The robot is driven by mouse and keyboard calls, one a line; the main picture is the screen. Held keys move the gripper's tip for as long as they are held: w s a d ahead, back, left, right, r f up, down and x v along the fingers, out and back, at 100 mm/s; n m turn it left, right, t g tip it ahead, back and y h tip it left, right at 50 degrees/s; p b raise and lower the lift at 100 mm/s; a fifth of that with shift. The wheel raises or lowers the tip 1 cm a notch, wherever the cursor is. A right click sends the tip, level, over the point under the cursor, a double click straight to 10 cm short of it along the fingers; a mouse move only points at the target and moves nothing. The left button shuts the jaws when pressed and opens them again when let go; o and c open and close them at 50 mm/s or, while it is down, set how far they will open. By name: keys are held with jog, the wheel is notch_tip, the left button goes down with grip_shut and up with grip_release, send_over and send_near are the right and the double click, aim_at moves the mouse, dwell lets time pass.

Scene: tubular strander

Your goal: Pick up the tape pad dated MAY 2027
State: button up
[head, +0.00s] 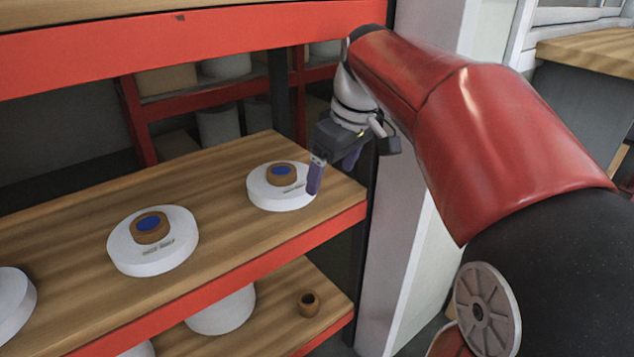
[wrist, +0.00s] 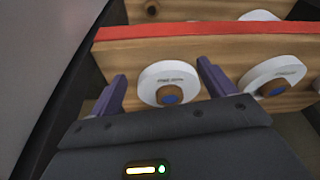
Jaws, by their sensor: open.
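White round pads with a label and a brown, blue-centred tape roll on top stand on the wooden shelf. The right pad (head: 268,201) is nearest my gripper (head: 331,180); the middle pad (head: 125,252) is farther left. The label print is too small to read, so I cannot tell which is dated MAY 2027. My gripper is open and empty, its purple fingers at the right pad's right side. In the wrist view the nearest pad (wrist: 149,85) shows between and beyond the two fingertips (wrist: 160,72); another pad (wrist: 291,69) lies to the right.
A third white disc (head: 10,303) is cut off at the left edge. The shelf (head: 85,220) has a red front edge, with a red beam (head: 180,45) above. A lower shelf holds a white cylinder (head: 222,312) and a small brown ring (head: 308,303). A pale post (head: 412,260) stands right.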

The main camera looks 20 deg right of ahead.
jog(key=p, duration=0.2)
send_over(282, 170)
jog(key=s, duration=0.2)
jog(key=shift+w+d, duration=0.15)
jog(key=shift+d, duration=0.3)
jog(key=x, duration=0.5)
jog(key=shift+w, duration=0.15)
jog(key=c, duration=1.2)
jog(key=shift+r, duration=0.1)
